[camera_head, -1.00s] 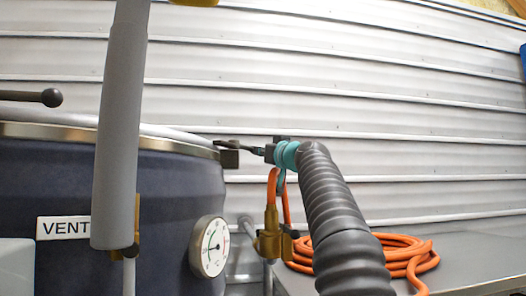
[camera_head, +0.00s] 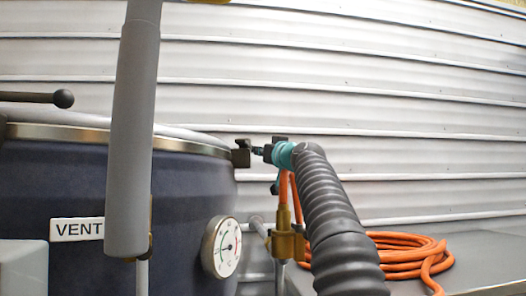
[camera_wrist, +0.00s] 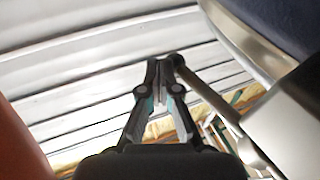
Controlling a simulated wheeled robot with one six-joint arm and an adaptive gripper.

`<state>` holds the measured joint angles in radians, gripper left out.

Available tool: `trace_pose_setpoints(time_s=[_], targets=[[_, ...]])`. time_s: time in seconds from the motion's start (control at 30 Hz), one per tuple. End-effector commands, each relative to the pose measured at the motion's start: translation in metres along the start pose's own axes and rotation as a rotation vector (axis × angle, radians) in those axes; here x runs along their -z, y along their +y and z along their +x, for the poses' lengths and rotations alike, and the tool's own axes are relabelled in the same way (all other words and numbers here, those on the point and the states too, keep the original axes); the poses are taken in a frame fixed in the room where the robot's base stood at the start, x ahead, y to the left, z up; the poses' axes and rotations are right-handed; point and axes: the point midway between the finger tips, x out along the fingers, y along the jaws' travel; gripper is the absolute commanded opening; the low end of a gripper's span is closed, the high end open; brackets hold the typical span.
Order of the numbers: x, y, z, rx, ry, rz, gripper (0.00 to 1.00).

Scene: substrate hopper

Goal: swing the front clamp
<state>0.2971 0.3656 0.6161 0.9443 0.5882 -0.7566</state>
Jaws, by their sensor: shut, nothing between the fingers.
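My gripper (camera_wrist: 158,66) is shut and empty in the wrist view. Its fingertips are close beside the dark ball end of a rod-like lever (camera_wrist: 206,95); I cannot tell whether they touch. In the head view my gripper (camera_head: 262,151) is at the right rim of a dark blue vessel (camera_head: 190,190), mostly hidden behind my wrist. A dark clamp block (camera_head: 241,153) sits on the rim just left of it. Another dark lever with a ball knob (camera_head: 63,98) sticks out over the lid at far left. I cannot tell which lever shows in the wrist view.
A grey vertical tube (camera_head: 132,140) stands in front of the vessel. A dial gauge (camera_head: 222,247), a VENT label (camera_head: 77,229) and a brass fitting (camera_head: 287,243) are low down. A coiled orange hose (camera_head: 405,255) lies on the grey bench (camera_head: 480,258). A corrugated wall is behind.

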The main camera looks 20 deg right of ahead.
Motion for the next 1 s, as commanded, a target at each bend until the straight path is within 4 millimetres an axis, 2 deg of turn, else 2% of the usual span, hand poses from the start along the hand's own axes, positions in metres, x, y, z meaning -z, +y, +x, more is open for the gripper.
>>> trace_pose_setpoints(time_s=[0.27, 0.73, 1.0], targets=[[-0.001, -0.007, 0.006, 0.004, 0.000, 0.001, 0.00], [-0.002, -0.007, 0.007, 0.003, 0.000, 0.001, 0.00], [-0.007, 0.000, -0.008, 0.007, 0.001, 0.001, 0.00]])
